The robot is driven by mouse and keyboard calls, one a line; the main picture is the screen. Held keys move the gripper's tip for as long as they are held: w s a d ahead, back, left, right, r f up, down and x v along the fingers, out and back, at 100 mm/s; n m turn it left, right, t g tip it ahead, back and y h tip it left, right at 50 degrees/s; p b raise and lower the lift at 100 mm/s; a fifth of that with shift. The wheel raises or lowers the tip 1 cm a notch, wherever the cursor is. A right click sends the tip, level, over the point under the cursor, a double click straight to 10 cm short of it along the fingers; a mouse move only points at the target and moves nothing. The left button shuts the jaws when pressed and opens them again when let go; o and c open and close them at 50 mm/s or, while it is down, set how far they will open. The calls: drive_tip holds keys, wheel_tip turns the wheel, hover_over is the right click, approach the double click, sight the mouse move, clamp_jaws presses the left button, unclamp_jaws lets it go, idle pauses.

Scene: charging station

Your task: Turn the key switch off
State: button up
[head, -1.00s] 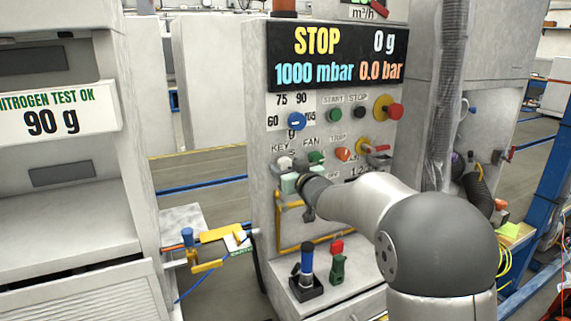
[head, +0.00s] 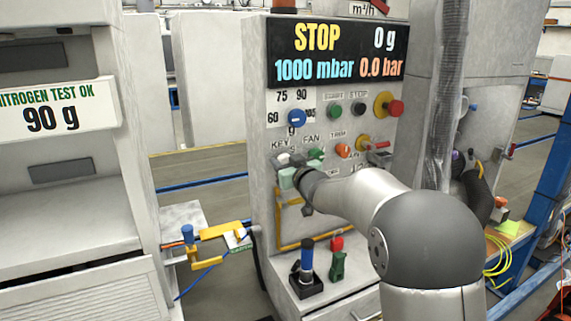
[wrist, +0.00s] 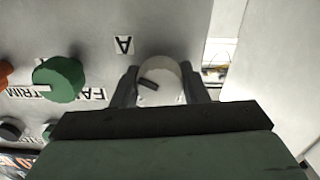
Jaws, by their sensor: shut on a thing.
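The key switch is a pale round knob (wrist: 160,82) with a dark slot mark, on the grey panel under the KEY label. In the wrist view my gripper (wrist: 160,90) has one dark finger on each side of the knob and is shut on it. In the head view my gripper (head: 285,165) is at the panel's left edge, and the key switch is mostly hidden behind it. The knob's dark mark lies tilted in the wrist view.
The green FAN knob (wrist: 58,80) sits close beside my gripper. An orange knob (head: 343,150), a blue knob (head: 297,117) and a red button (head: 395,108) are on the same panel. The display (head: 337,55) reads STOP. A lever (head: 307,260) stands on the ledge below.

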drive_tip(key=n+b, duration=0.2)
drive_tip(key=b, duration=0.1)
drive_tip(key=shift+f+n, duration=0.25)
drive_tip(key=shift+n, duration=0.05)
drive_tip(key=n+b, duration=0.2)
drive_tip(key=shift+n, duration=0.4)
drive_tip(key=n+b, duration=0.4)
drive_tip(key=n, duration=0.2)
drive_tip(key=shift+b, duration=0.3)
drive_tip(key=n+b, duration=0.3)
drive_tip(key=n, duration=0.3)
drive_tip(key=shift+n, duration=0.3)
drive_tip(key=n+b, duration=0.2)
drive_tip(key=n, duration=0.3)
drive_tip(key=shift+b, duration=0.4)
drive_tip(key=shift+n, duration=0.4)
drive_tip(key=o, duration=1)
drive_tip(key=shift+r, duration=0.1)
drive_tip(key=shift+c, duration=0.2)
